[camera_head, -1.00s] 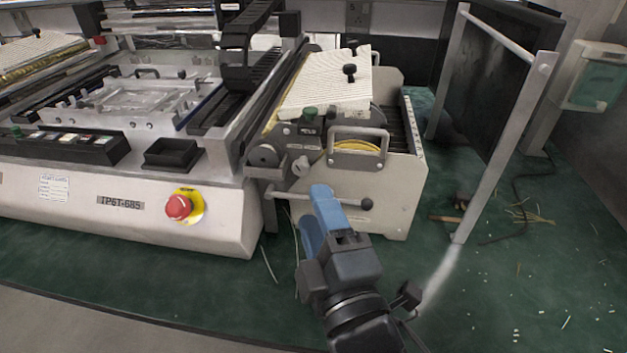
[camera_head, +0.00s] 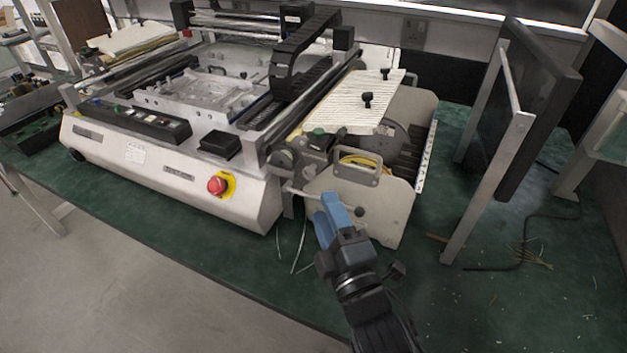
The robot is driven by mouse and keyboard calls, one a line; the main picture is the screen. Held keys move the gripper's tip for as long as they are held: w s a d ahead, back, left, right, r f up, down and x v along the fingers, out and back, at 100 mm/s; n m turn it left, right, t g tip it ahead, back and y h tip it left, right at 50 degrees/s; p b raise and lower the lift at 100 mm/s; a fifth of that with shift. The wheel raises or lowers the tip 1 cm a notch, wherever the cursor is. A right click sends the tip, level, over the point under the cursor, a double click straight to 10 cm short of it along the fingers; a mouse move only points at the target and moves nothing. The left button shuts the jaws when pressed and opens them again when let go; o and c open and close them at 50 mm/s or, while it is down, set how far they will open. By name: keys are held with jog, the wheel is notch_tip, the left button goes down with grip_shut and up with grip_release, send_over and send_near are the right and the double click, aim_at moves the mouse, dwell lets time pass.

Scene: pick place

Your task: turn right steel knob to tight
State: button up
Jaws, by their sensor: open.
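A small steel knob (camera_head: 309,172) sits on the front of the machine's right-hand unit. A round steel disc (camera_head: 281,158) is just left of it. I cannot tell for certain which of them is the right steel knob, nor how tight either is. A horizontal steel bar with a dark ball end (camera_head: 360,211) runs below them. My gripper (camera_head: 327,206) has blue fingers and is open, with nothing seen between them. It is below and slightly right of the small knob in the picture, in front of the bar, and hides part of it. Contact cannot be told.
The large machine (camera_head: 160,185) with a red emergency button (camera_head: 217,185) stands left of my gripper. A metal frame with a dark panel (camera_head: 487,190) stands on the right. Thin wires (camera_head: 300,247) lie on the green table (camera_head: 240,270).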

aim_at(311, 178)
jog(key=p+x, duration=0.1)
jog(key=x, duration=0.6)
jog(key=shift+w, duration=0.1)
grip_shut()
jog(key=shift+f, duration=0.1)
